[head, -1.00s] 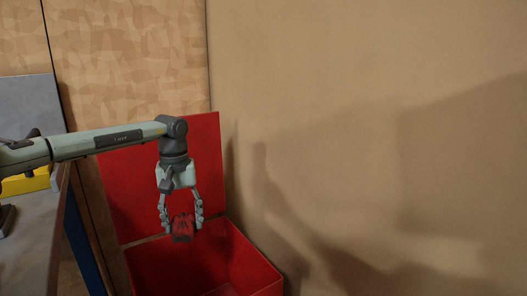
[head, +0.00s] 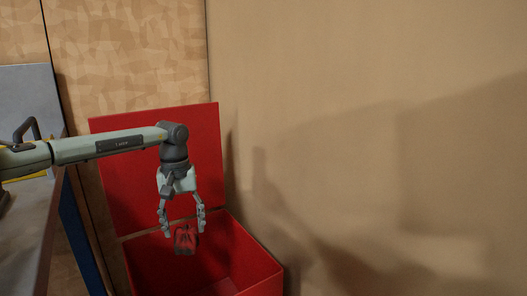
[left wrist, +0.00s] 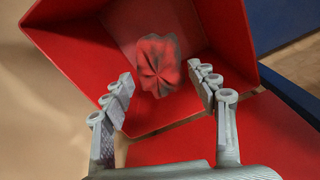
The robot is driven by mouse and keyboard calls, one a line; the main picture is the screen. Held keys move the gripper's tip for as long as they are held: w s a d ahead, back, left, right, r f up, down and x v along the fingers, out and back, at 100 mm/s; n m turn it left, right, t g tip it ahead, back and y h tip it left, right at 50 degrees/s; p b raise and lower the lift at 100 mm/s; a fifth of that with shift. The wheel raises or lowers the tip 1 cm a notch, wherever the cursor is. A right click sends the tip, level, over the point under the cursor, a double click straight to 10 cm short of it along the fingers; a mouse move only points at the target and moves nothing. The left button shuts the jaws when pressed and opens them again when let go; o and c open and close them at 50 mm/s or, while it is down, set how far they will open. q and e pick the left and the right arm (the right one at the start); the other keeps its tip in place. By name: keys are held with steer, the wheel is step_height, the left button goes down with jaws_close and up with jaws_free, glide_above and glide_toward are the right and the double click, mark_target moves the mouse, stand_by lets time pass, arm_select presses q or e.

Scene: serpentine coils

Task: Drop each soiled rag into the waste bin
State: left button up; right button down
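The waste bin (head: 258,272) is a red box with its red lid (head: 120,160) raised against the wall; it also shows in the left wrist view (left wrist: 85,52). My left gripper (head: 184,229) is open above the bin's opening. A crumpled dark red rag (head: 185,241) is just below its fingertips and apart from them. In the left wrist view the rag (left wrist: 157,66) is blurred, beyond the spread fingers, over the bin's inside. My right gripper is not in view.
A grey workbench (head: 30,225) with a blue side (head: 80,230) stands at the left. A yellow thing (head: 38,175) and a dark handle (head: 27,129) are on it, partly behind my arm. A plain tan wall fills the right.

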arm_select(q)
steer(key=shift+o, duration=1.4)
step_height(320, 180, up, 12)
